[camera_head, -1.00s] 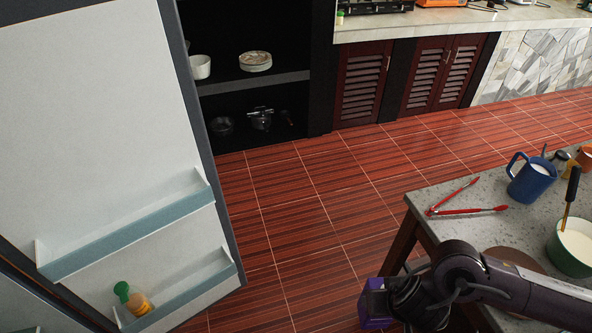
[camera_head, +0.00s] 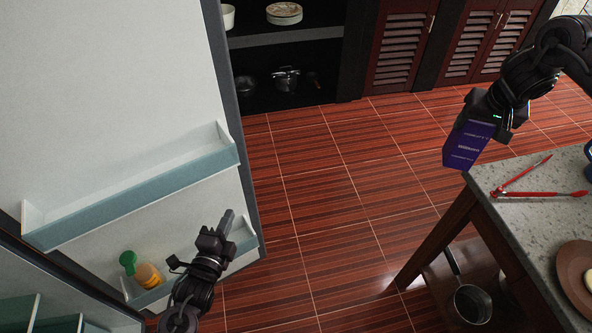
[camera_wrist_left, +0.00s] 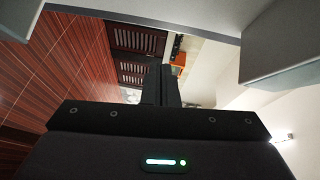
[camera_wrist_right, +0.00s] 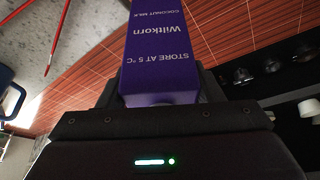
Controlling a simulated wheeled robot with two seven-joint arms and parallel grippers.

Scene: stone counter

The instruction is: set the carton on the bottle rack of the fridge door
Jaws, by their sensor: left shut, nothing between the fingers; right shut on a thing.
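The purple carton (camera_head: 468,145) is held by my right gripper (camera_head: 485,118), over the floor beside the stone counter at the right of the head view. In the right wrist view the carton (camera_wrist_right: 160,55) fills the space between the fingers, its lettering upside down. The fridge door (camera_head: 120,90) stands open at the left, with an upper bottle rack (camera_head: 135,198) that looks empty and a lower bottle rack (camera_head: 160,290). My left gripper (camera_head: 228,222) is shut and empty in front of the lower rack's right end. Its closed fingers (camera_wrist_left: 160,85) also show in the left wrist view.
A bottle with a green cap (camera_head: 140,270) stands in the lower rack's left part. The counter (camera_head: 530,215) holds red tongs (camera_head: 530,190) and a brown plate (camera_head: 572,275). A pan (camera_head: 472,303) sits under it. The floor between door and counter is clear.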

